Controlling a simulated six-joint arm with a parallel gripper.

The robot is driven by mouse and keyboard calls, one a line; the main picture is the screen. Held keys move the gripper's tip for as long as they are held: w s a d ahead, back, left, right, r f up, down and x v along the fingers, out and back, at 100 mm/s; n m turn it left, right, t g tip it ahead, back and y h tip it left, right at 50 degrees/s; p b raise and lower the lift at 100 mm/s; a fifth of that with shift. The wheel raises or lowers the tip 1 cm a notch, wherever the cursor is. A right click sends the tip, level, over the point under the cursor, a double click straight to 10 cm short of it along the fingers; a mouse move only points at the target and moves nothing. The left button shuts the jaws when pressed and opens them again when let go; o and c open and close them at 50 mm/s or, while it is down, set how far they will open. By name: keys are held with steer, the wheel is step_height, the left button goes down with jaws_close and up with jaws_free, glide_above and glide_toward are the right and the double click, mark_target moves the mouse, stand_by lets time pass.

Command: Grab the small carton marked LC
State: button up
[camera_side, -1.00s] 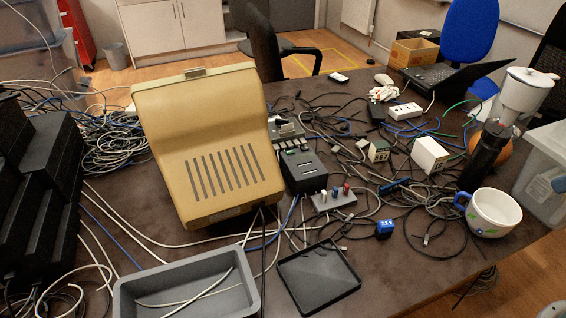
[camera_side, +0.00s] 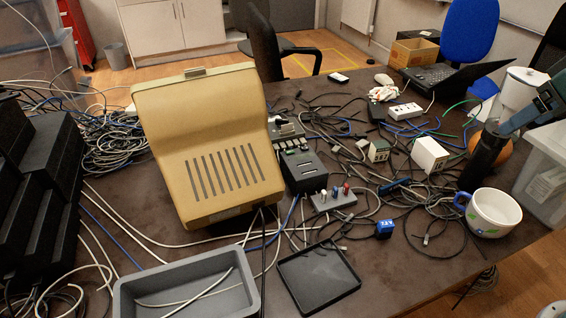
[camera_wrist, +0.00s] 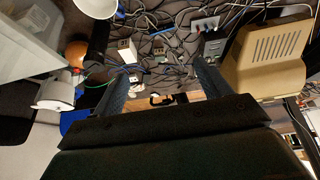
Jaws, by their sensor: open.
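Two small cartons stand among the cables on the table, and I cannot read a marking LC on either. One is white (camera_side: 430,154); it also shows in the wrist view (camera_wrist: 126,49). The other is smaller, with a pale top and a greyish-green front (camera_side: 379,150), just left of the white one; it shows in the wrist view too (camera_wrist: 160,51). My gripper (camera_wrist: 164,70) is open and empty, its two dark fingers apart above the table, with both cartons beyond the fingertips. In the side view, part of my arm enters at the right edge, in front of the white jug.
A dark cylinder (camera_side: 484,160), white jug (camera_side: 516,92) and flowered mug (camera_side: 492,212) stand on the right. A black slotted box (camera_side: 303,170), grey block with plugs (camera_side: 333,200) and beige terminal (camera_side: 207,145) stand left of the cartons. Loose cables surround the cartons.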

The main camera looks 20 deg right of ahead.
steer(key=w+d+f, duration=0.3)
steer(key=w, duration=0.7)
steer(key=g, duration=0.1)
glide_toward(433, 148)
steer(key=x, duration=0.5)
steer(key=shift+w+a+f, duration=0.1)
steer(key=shift+w+f, duration=0.05)
steer(key=shift+w, duration=0.05)
steer(key=shift+w+f, duration=0.1)
steer(key=shift+f, duration=0.35)
steer(key=shift+x, duration=1.2)
steer(key=shift+f, duration=0.1)
steer(key=shift+d+x, duration=0.15)
steer(key=shift+x, duration=1.1)
steer(key=shift+d+x, duration=0.2)
steer(key=shift+x, duration=1.05)
